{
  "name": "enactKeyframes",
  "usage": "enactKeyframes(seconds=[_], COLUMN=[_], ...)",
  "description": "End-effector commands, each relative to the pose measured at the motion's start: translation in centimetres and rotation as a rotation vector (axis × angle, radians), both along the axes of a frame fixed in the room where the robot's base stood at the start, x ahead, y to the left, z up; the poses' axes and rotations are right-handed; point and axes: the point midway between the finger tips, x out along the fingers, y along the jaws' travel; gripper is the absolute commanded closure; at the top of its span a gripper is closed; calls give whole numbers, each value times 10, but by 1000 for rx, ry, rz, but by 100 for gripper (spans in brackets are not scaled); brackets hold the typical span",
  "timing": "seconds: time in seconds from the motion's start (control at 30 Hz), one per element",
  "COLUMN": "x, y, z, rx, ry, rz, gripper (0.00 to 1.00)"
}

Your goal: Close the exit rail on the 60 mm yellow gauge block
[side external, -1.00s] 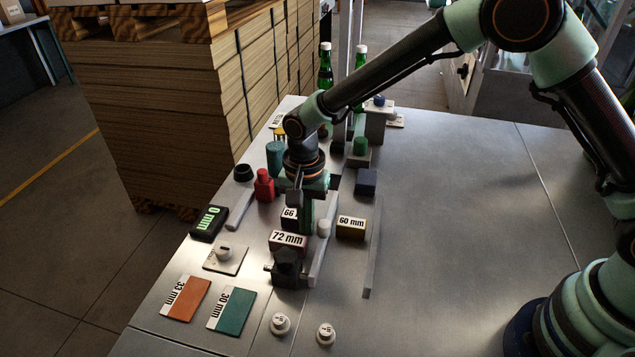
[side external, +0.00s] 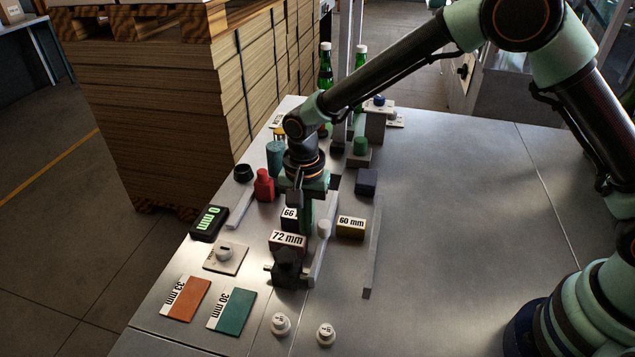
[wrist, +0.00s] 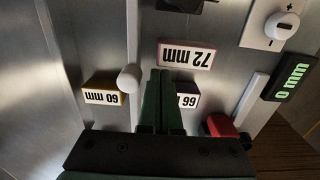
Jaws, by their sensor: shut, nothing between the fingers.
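The yellow gauge block (side external: 351,230), labelled 60 mm, stands between two pale rails; it also shows in the wrist view (wrist: 104,93). The rail with a white knob (side external: 319,262) lies to its left in the side view, apart from it by a small gap. The white knob (wrist: 129,78) stands up from this rail. The plain rail (side external: 371,260) runs to the right of the block. My gripper (wrist: 163,75) is shut and empty, its green fingers pointing down beside the knob, on the side away from the yellow block. Whether it touches the knob I cannot tell.
The 72 mm block (side external: 288,240) and the 66 mm block (side external: 289,215), partly hidden by my fingers, stand close by. A readout (side external: 209,222) shows 0 mm. A red bottle-like piece (side external: 264,185) and dark blue block (side external: 366,181) stand behind. The table's right side is clear.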

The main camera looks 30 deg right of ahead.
Motion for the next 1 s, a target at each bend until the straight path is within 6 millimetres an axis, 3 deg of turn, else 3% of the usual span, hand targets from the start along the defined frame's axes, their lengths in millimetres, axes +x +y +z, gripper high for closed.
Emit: enactKeyframes(seconds=[1.0], x=[-7], y=[-8], z=[0], rx=[0], ry=[0], rz=[0], gripper=[100])
